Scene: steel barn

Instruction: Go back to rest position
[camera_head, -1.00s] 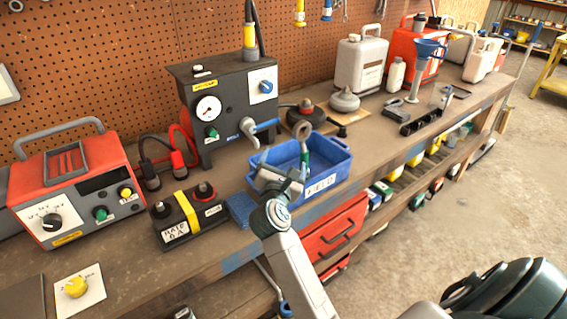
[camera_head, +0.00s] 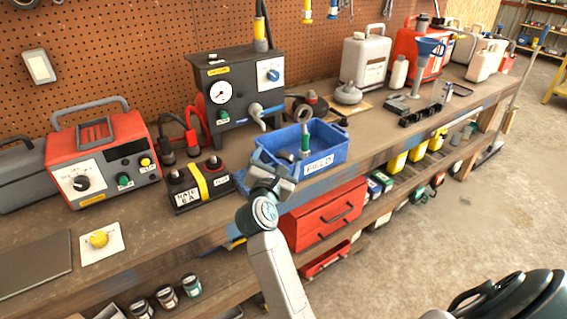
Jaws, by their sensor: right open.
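My right arm comes up from the bottom of the view. Its right gripper (camera_head: 270,180) is open, at the front left corner of the blue bin labelled FIELD (camera_head: 334,159). The fingers are small and partly hidden by the wrist. I see nothing held in them. A tool with a metal ring and a green part (camera_head: 305,140) sticks up inside the bin, apart from the gripper. My left gripper is not in view.
The workbench (camera_head: 145,222) holds a red charger (camera_head: 110,160), a black battery (camera_head: 198,185) and a dark gauge box (camera_head: 238,95). Red drawers (camera_head: 325,215) hang under the bench edge near my arm. The concrete floor (camera_head: 410,235) at right is mostly open.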

